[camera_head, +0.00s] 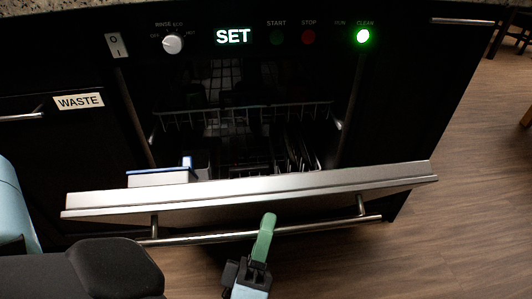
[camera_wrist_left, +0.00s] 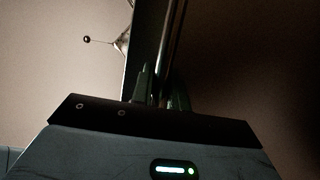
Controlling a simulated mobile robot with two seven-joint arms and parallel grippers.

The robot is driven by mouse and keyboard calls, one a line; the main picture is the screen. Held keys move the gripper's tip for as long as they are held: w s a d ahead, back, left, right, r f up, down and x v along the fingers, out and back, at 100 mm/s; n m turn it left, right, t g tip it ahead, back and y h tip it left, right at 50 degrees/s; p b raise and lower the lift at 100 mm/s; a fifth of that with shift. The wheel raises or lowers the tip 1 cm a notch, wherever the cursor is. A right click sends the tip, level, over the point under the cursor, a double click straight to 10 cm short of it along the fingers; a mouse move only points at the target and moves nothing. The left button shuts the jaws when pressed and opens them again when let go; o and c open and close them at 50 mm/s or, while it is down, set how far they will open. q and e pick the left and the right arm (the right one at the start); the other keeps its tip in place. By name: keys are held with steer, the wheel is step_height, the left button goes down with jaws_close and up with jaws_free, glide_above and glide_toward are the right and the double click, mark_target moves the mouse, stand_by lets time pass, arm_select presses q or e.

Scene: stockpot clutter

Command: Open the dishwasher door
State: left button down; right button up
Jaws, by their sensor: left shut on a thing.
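The dishwasher door (camera_head: 250,190) is tilted partly open, its steel top edge leaning out below the control panel. A long bar handle (camera_head: 340,223) runs along its front. In the left wrist view the fingers (camera_wrist_left: 160,92) close around the bar, which runs upward in the picture; the exact contact is dark. My right gripper is in neither view.
Inside the dishwasher is a dark rack (camera_head: 240,118) with several dishes. The control panel above has a knob (camera_head: 172,43) and a lit green light (camera_head: 363,36). A drawer labelled WASTE (camera_head: 78,101) is at left. Wooden floor (camera_head: 470,200) is free at right.

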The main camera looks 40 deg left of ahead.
arm_select(q)
steer(key=c, duration=1.5)
jaws_free()
steer(key=shift+c, duration=0.2)
steer(key=shift+o, duration=0.9)
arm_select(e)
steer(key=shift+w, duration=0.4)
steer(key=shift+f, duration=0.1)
